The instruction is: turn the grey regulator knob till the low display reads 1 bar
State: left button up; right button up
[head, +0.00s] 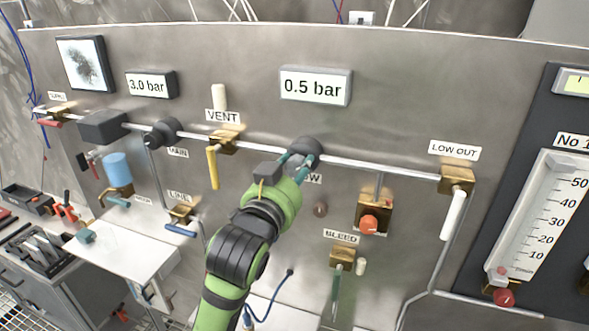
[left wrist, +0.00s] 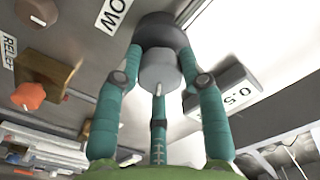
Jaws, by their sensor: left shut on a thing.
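The grey regulator knob (left wrist: 158,70) shows in the left wrist view, in front of the regulator's dark round body (left wrist: 160,30). In the head view that body (head: 308,148) sits on the pipe, and my gripper mostly hides the knob. My left gripper (head: 296,160) has its teal fingers closed around the knob; they also show in the left wrist view (left wrist: 160,72). The low display (head: 315,86) above reads 0.5 bar. Another display (head: 151,85) at the left reads 3.0 bar. My right gripper is not in view.
The vent valve with a yellow lever (head: 212,168) is left of my arm. An orange relief knob (head: 368,223) and the bleed valve (head: 343,257) are to the right, below the pipe. The low-out valve with a white lever (head: 453,215) is farther right.

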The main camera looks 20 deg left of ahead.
aim_at(295, 159)
pick_arm(q)
jog(key=shift+r+m, duration=0.1)
jog(key=shift+m, duration=0.3)
jog(key=m, duration=0.5)
jog(key=shift+r, duration=0.1)
jog(key=m, duration=0.5)
jog(key=shift+m, duration=0.3)
jog(key=shift+a, duration=0.1)
dwell(0.3)
jog(key=o, duration=1.1)
jog(key=shift+m, duration=0.3)
jog(key=shift+o, duration=0.2)
jog(key=shift+w, duration=0.15)
notch_tip(295, 159, up, 10)
jog(key=shift+f, duration=0.1)
